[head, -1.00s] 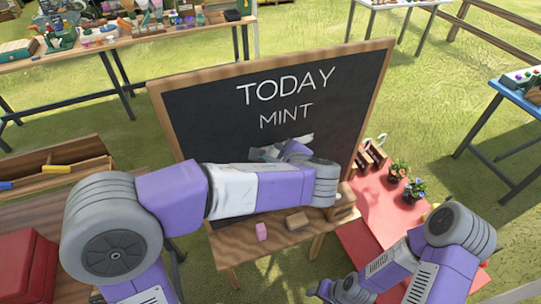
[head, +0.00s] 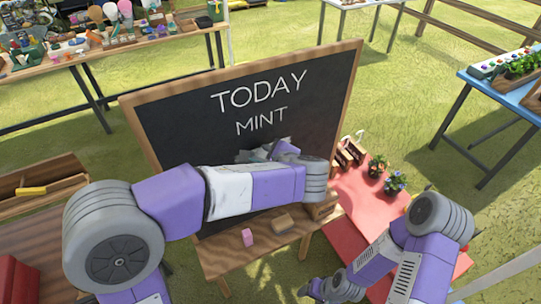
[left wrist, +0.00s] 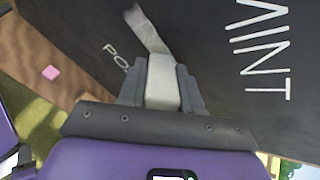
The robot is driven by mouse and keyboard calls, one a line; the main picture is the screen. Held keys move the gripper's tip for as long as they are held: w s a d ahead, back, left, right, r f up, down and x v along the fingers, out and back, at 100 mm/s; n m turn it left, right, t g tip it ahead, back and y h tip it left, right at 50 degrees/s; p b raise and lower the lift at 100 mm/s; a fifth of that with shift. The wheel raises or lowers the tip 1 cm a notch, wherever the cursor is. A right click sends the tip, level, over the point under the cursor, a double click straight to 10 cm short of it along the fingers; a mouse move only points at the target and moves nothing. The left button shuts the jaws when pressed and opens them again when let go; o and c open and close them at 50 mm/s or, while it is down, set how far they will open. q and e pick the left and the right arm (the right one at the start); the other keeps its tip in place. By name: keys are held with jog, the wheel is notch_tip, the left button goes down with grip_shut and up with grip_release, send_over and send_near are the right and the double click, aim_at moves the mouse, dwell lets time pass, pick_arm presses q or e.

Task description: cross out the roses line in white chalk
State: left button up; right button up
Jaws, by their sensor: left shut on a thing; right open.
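The blackboard (head: 195,125) stands in a wooden frame, with TODAY and MINT in white letters. My left gripper (left wrist: 162,85) is shut on a white chalk (left wrist: 163,78) at the board face, below MINT. In the left wrist view, a broad white streak (left wrist: 148,30) runs from the chalk's end over the dark board. Part of another word (left wrist: 115,55), starting with letters like "PO" or "RO", shows beside the chalk; the rest is hidden. In the head view my left arm covers the lower board. My right gripper (head: 325,290) is open and empty at the bottom, low and right of the board.
A red table (head: 375,205) with potted flowers is at right. A blue table (head: 500,90) and a crowded workbench (head: 110,50) stand further off.

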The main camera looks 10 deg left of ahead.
pick_arm(q)
jog(key=shift+s+a+b, duration=0.2)
jog(key=shift+s+a, duration=0.4)
jog(key=shift+a, duration=0.3)
jog(key=shift+s+a+b, duration=0.25)
jog(key=shift+s+a, duration=0.35)
jog(key=shift+a, duration=0.3)
jog(key=shift+s+a+b, duration=0.2)
jog(key=shift+s+a, duration=0.4)
jog(key=shift+a, duration=0.3)
jog(key=shift+d, duration=0.1)
jog(key=s+d, duration=0.3)
jog(key=s, duration=0.2)
jog(key=shift+d, duration=0.2)
jog(key=shift+s+d, duration=0.4)
jog(key=shift+s, duration=0.25)
jog(key=shift+s+d, duration=0.4)
jog(key=shift+s, duration=0.2)
